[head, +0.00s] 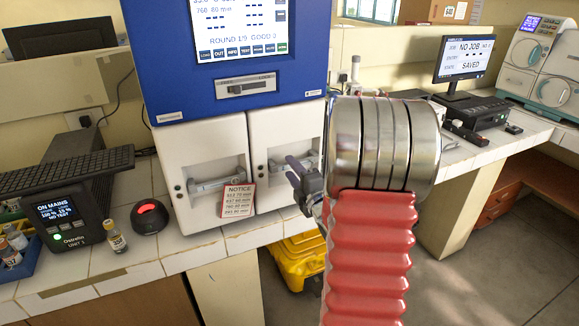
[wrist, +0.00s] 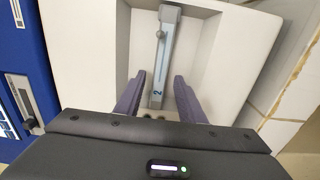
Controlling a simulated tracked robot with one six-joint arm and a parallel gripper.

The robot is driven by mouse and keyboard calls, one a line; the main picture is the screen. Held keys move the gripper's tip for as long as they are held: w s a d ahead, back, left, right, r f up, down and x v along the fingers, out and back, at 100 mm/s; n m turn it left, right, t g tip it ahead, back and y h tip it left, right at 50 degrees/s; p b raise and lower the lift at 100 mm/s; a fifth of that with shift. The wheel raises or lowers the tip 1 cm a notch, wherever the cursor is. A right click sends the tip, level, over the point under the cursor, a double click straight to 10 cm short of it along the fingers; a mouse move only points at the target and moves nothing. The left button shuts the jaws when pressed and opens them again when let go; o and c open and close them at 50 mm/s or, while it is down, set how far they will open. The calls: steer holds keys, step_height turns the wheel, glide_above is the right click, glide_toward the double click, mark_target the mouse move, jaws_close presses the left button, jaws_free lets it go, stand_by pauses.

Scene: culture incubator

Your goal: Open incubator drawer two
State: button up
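Drawer two (head: 262,128) is the right of two white drawers under the blue incubator panel, and it looks closed. In the wrist view its white front (wrist: 92,35) has a recess with a grey handle bar (wrist: 165,60) marked "2". My gripper (wrist: 160,78) is open, with a purple-grey finger on each side of the bar in the picture. Gaps show between the fingers and the bar, and I cannot tell whether the fingertips reach its depth. In the head view my gripper (head: 291,168) is in front of drawer two's handle (head: 308,160), partly covering it.
The left drawer (head: 205,150) looks closed. A notice card (head: 237,201) leans between the drawers. A slider (head: 247,88) sits on the panel above. A red-topped round device (head: 150,216) and a small bottle (head: 116,238) stand left. A yellow case (head: 297,262) lies on the floor below.

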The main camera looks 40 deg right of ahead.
steer(key=shift+x, duration=1.35)
jaws_close()
steer(key=shift+f, duration=0.1)
steer(key=shift+s+d, duration=0.1)
steer(key=shift+d, duration=0.1)
steer(key=shift+a, duration=0.15)
